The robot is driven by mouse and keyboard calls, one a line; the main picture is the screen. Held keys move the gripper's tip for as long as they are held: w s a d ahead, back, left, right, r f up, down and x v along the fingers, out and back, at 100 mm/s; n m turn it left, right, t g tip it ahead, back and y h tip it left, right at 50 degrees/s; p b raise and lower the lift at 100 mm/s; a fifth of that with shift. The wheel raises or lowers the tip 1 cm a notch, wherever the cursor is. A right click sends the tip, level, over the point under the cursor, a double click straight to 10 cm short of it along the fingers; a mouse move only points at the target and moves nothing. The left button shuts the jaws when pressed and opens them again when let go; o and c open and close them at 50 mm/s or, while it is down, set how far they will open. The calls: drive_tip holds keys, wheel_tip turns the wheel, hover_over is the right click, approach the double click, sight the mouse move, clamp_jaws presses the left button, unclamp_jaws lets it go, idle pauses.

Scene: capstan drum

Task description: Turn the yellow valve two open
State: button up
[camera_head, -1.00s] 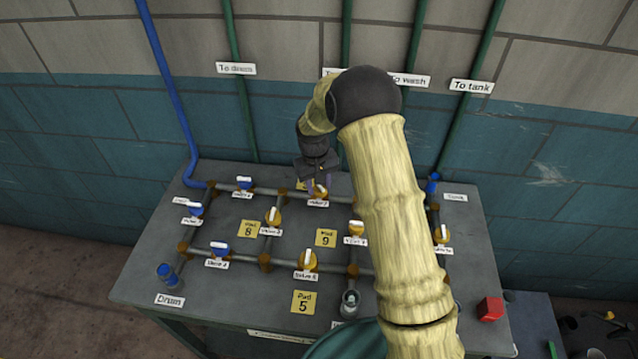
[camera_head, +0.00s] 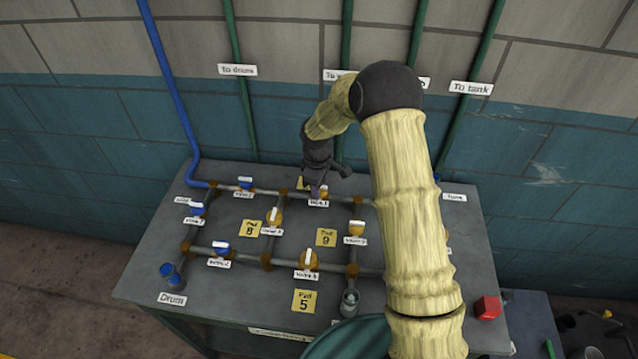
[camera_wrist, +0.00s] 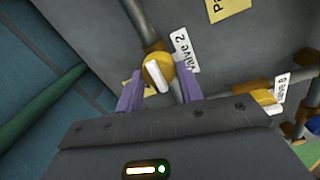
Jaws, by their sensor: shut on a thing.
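The yellow valve two (camera_wrist: 157,72) has a round yellow body and a white bar handle, with a "Valve 2" label beside it in the wrist view. In the head view, valve two (camera_head: 324,190) sits on the far pipe run, partly hidden by my gripper. My gripper (camera_wrist: 160,88) has its two purple fingers on either side of the valve, closed on it. In the wrist view the handle lies slightly tilted from the pipe's line. In the head view my gripper (camera_head: 318,187) reaches down onto the valve from behind.
Another yellow valve (camera_head: 274,217) and a front yellow valve (camera_head: 309,259) stand on nearby pipes. Blue valves (camera_head: 221,247) are at the left. My arm hides part of the bench's right side. The wall is close behind.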

drive_tip(key=shift+r+n, duration=0.1)
drive_tip(key=shift+n, duration=0.2)
drive_tip(key=o, duration=1)
wheel_tip(320, 180, up, 17)
drive_tip(key=s+b, duration=0.1)
drive_tip(key=b, duration=0.1)
drive_tip(key=shift+a+r, duration=0.15)
drive_tip(key=shift+a, duration=0.05)
drive_tip(key=shift+s, duration=0.15)
